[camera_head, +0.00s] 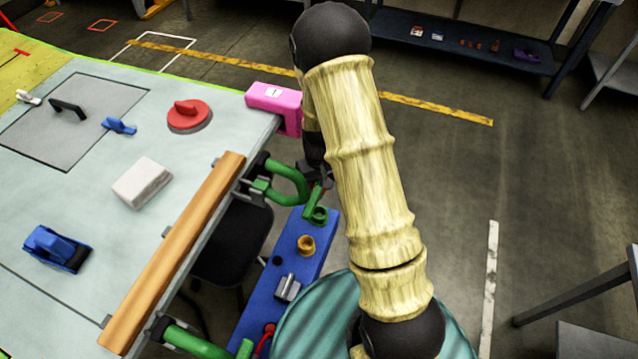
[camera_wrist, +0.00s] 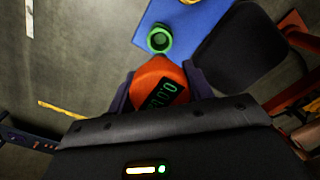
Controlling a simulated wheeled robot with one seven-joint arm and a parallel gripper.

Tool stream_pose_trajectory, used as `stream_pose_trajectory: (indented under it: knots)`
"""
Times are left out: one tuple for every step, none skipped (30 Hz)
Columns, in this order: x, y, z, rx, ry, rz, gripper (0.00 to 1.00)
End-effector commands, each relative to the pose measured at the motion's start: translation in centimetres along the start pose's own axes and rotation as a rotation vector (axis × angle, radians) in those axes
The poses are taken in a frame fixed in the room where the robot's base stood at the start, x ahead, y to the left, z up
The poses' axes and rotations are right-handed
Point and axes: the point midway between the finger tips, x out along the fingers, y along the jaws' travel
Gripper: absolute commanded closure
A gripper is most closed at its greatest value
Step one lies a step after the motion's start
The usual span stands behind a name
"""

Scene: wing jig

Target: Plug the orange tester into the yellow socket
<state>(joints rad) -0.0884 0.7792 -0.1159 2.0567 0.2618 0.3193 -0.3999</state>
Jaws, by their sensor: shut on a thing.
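My gripper (camera_wrist: 158,88) is shut on the orange tester (camera_wrist: 150,72), whose dark display shows green digits, in the wrist view. A blue panel (camera_wrist: 205,28) lies beyond it. The panel's green socket (camera_wrist: 160,40) is just past the tester's far end; I cannot tell the height between them. The yellow socket (camera_wrist: 189,1) is barely in view at the top edge. In the head view the yellow socket (camera_head: 306,246) sits on the blue panel (camera_head: 272,295), just below the green socket (camera_head: 316,214). My gripper (camera_head: 320,180) is there near the green socket, mostly hidden by my arm.
The workbench (camera_head: 105,190) fills the left, with a wooden strip (camera_head: 175,250) along its edge. Green clamps (camera_head: 290,185) stick out close to my gripper. A pink block (camera_head: 273,97) sits at the bench corner. A grey bracket (camera_head: 287,288) stands on the panel below the yellow socket.

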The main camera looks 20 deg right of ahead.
Motion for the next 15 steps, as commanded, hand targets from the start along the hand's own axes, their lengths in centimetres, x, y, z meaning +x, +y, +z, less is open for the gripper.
stream_pose_trajectory:
  knots:
    - [-0.43, 0.0, -0.02, 0.0, 0.001, 0.0, 0.71]
    - [-0.55, 0.01, -0.02, 0.0, 0.001, 0.0, 0.71]
    - [-0.71, 0.0, -0.02, -0.001, 0.001, 0.0, 0.71]
    - [-0.83, 0.01, -0.02, -0.001, 0.001, 0.0, 0.71]
    - [-0.95, 0.0, -0.01, -0.001, 0.001, 0.0, 0.71]
    - [-1.11, 0.0, -0.02, -0.001, 0.001, 0.0, 0.71]
    - [-1.21, 0.0, -0.02, -0.001, 0.001, 0.0, 0.71]
    - [-1.28, 0.0, -0.02, -0.001, 0.001, 0.0, 0.71]
    - [-1.34, 0.0, -0.01, -0.001, 0.001, 0.0, 0.71]
    - [-1.35, 0.0, -0.01, -0.001, 0.001, 0.0, 0.71]
    - [-1.35, 0.0, -0.01, -0.001, 0.001, 0.0, 0.71]
    - [-1.32, 0.0, -0.01, -0.001, 0.001, 0.0, 0.71]
    - [-1.3, 0.0, -0.01, -0.001, 0.001, 0.0, 0.71]
    - [-1.29, 0.0, -0.01, -0.001, 0.001, 0.0, 0.71]
    - [-1.28, 0.0, -0.01, -0.001, 0.001, 0.0, 0.71]
